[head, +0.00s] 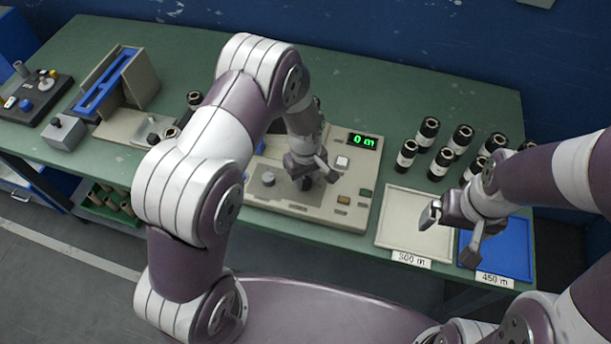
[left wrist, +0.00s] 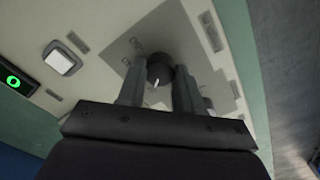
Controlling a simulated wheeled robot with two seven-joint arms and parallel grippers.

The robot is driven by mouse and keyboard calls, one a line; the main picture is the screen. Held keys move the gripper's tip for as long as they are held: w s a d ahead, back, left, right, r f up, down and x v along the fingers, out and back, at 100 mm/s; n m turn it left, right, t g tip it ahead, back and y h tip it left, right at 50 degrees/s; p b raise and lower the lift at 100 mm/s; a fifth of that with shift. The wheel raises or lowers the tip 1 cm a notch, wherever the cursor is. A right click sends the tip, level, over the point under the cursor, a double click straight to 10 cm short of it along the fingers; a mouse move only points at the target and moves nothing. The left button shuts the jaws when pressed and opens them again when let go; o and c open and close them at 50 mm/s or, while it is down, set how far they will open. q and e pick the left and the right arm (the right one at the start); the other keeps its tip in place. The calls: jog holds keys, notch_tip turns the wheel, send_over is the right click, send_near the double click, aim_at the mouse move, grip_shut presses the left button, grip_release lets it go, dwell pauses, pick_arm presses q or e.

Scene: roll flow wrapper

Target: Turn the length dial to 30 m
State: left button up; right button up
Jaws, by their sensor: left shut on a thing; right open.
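The length dial (left wrist: 158,72) is a dark round knob with a white pointer mark on the machine's panel. In the left wrist view it sits between the two fingers of my left gripper (left wrist: 158,85), which is shut on it. In the head view my left gripper (head: 312,178) is down on the beige machine (head: 300,212) and largely hides the dial. The green display (head: 363,141) reads 0 m, and part of it also shows in the left wrist view (left wrist: 14,80). My right gripper (head: 455,225) is open and empty above the trays at the right.
A beige tray (head: 405,207) labelled 300 m and a blue tray (head: 515,240) labelled 450 m lie right of the machine. Several black-and-white rolls (head: 430,131) stand behind them. A white button (head: 342,162) is near the dial. Blue-topped equipment (head: 118,75) stands at the left.

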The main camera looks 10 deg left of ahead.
aim_at(305, 181)
pick_arm(q)
jog(key=m, duration=0.6)
jog(key=shift+m, duration=0.3)
dwell(0.4)
jog(key=o, duration=1)
jog(key=shift+o, duration=0.2)
notch_tip(305, 181, up, 13)
jog(key=b, duration=0.1)
jog(key=shift+f, duration=0.1)
